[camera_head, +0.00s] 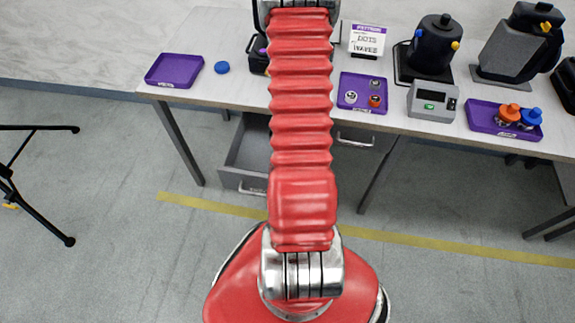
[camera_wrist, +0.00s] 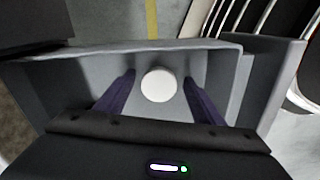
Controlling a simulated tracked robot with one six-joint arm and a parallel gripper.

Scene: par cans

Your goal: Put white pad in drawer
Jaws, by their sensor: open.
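My gripper (camera_wrist: 159,77) is open, with one dark purple finger on each side of the pad and a visible gap to both. I cannot tell how high the pad is above the drawer floor. In the head view the drawer (camera_head: 244,150) is pulled out under the table, partly behind my red arm, and its inside shows no pad there.
The table (camera_head: 225,90) holds a purple tray (camera_head: 174,70), a blue disc (camera_head: 221,67), a purple tray with small parts (camera_head: 349,105), a grey device (camera_head: 432,102) and dark machines (camera_head: 433,45). A shut drawer (camera_head: 358,138) is right of my arm. A black stand (camera_head: 35,185) is at left.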

